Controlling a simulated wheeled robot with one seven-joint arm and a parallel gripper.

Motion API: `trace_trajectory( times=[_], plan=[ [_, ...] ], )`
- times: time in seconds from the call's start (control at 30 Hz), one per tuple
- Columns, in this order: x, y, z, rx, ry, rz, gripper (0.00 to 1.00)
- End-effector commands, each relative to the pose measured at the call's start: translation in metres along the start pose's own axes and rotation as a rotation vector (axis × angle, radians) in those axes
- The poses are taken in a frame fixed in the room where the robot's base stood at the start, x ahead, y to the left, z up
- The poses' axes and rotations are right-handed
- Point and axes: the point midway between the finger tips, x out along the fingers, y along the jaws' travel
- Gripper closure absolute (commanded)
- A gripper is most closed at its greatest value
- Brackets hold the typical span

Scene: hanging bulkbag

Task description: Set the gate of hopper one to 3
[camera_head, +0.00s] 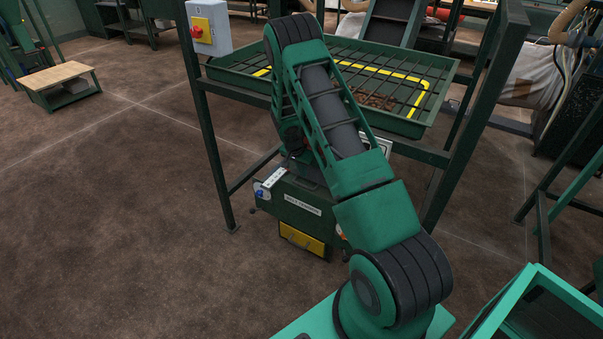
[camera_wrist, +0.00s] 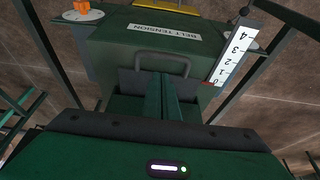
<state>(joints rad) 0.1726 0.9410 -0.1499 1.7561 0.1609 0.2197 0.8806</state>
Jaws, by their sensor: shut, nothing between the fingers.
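A grey U-shaped handle (camera_wrist: 161,65) is on the box. My gripper (camera_wrist: 165,80) is shut and empty, its fingertips in front of the handle; I cannot tell if they touch it. In the head view, the hopper (camera_head: 420,125) has a grid and yellow line, with brown material inside. The white strip (camera_head: 273,178) shows on the box below it; my arm hides my gripper there.
The green box (camera_head: 290,212) is labelled "BELT TENSION" and has a yellow drawer (camera_head: 302,241). An orange knob (camera_wrist: 82,8) sits on a round dial at upper left in the wrist view. Frame legs (camera_head: 212,150) flank the box.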

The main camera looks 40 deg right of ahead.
Motion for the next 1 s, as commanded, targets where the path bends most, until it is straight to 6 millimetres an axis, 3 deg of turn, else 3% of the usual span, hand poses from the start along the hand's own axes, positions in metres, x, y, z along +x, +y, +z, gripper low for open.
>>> trace_trajectory(
  times=[0.2,0.4,0.6,1.0],
  plan=[
    [0.039,0.001,0.001,0.0,-0.002,0.003,1.0],
    [0.064,0.001,0.0,0.0,-0.001,0.001,1.0],
    [0.073,0.001,0.0,0.0,-0.001,0.001,1.0],
    [0.073,0.0,0.002,-0.001,-0.001,0.001,1.0]
  ],
)
